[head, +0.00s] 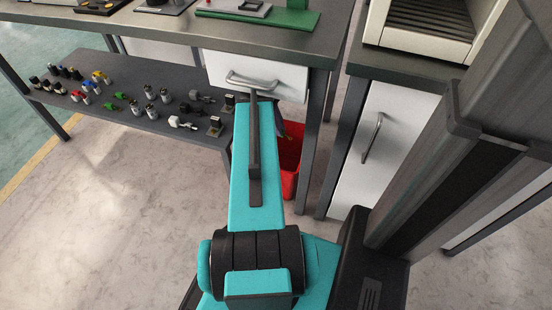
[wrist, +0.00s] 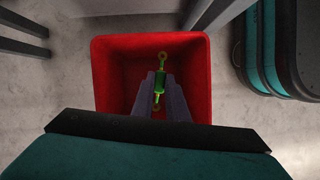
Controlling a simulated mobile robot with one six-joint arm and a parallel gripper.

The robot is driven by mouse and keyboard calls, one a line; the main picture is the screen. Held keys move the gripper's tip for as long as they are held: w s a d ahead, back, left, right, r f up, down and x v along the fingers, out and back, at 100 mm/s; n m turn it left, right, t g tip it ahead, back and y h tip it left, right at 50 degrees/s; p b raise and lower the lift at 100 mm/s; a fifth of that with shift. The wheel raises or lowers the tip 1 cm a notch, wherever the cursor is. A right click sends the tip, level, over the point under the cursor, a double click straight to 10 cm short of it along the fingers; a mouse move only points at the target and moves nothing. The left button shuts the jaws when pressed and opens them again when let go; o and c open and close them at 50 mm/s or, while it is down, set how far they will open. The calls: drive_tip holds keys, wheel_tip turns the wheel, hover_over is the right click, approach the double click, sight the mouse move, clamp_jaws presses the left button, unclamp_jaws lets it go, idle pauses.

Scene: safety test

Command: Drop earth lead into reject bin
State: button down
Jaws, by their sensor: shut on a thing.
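The earth lead (wrist: 160,82) is a small green piece with a yellow-brown ring at each end. It shows in the wrist view between the grey fingers of my gripper (wrist: 160,90), which are shut on it. The reject bin (wrist: 105,75) is a red, open, square-mouthed bin. In the wrist view the lead and fingertips are over the bin's opening, within its rim outline. How high they are above the bin floor I cannot tell. In the head view the bin (head: 291,165) stands on the floor, partly hidden by my arm, which also hides the lead.
A workbench (head: 190,35) with a white drawer (head: 290,80) stands above and behind the bin. A low shelf (head: 75,110) at left holds several small parts. A white cabinet (head: 385,140) is to the right. Table legs stand close to the bin. Floor at front left is clear.

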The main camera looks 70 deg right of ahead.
drive_tip(key=shift+f, duration=0.15)
wheel_tip(320, 180, down, 6)
drive_tip(key=b, duration=0.7)
drive_tip(key=shift+w, duration=0.1)
idle(0.4)
drive_tip(key=c, duration=1.7)
unclamp_jaws()
drive_tip(key=shift+o, duration=0.2)
drive_tip(key=shift+r, duration=0.2)
